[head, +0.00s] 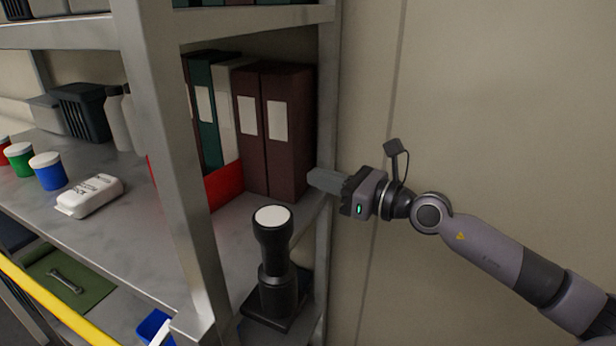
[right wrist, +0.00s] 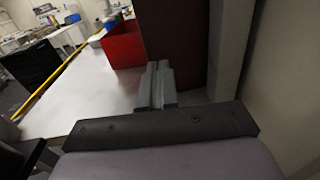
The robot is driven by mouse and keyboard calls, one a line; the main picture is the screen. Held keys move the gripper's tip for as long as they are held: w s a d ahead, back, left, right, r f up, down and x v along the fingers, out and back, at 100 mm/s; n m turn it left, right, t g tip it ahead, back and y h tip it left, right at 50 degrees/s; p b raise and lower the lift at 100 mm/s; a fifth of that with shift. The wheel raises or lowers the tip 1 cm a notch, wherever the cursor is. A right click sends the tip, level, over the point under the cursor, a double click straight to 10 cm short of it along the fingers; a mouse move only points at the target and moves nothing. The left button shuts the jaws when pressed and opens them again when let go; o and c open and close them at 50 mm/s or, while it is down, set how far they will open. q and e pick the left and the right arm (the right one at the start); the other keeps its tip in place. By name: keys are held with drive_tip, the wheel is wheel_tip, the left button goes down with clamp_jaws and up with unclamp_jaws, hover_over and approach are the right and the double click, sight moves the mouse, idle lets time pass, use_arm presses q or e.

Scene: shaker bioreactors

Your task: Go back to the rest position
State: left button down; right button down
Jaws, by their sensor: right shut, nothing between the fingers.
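My right gripper (head: 326,181) is at the right end of the metal shelf, in front of the wall, close to the right-hand shelf post. Its fingers are shut with nothing between them, and they point left towards the dark red binders (head: 287,130). In the right wrist view the shut fingers (right wrist: 157,82) show over the pale shelf board, near a dark binder. I cannot tell whether they touch the post or binder. My left gripper is not in view.
The shelf (head: 110,245) holds a red bin (head: 224,187), a white pack (head: 90,195), and jars with red, green and blue bodies (head: 48,171). A black device with a round white top (head: 272,216) stands low by the post. A yellow rail (head: 55,308) runs along the front. The wall (head: 500,110) at right is bare.

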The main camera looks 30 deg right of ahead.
drive_tip(key=s+d+f+m+h, duration=0.2)
drive_tip(key=s+f+m+h, duration=0.4)
drive_tip(key=m, duration=1)
drive_tip(key=s+d+f+m+h, duration=0.2)
drive_tip(key=s+f+m+h, duration=0.5)
drive_tip(key=m, duration=1)
drive_tip(key=s+a+f+m+g+y, duration=0.2)
drive_tip(key=s+a+f+m+g, duration=0.3)
drive_tip(key=s, duration=0.4)
drive_tip(key=s+a+f+m+g+y, duration=0.2)
drive_tip(key=s+a+f+g, duration=0.2)
drive_tip(key=s+f+g, duration=0.35)
drive_tip(key=w+a+f+t+y+p, duration=0.1)
drive_tip(key=w+a+f+t+p, duration=0.1)
drive_tip(key=w+f+t+p, duration=0.2)
drive_tip(key=shift+w+a+f+t+y, duration=0.3)
drive_tip(key=shift+w+f+t, duration=0.35)
drive_tip(key=shift+t, duration=1.2)
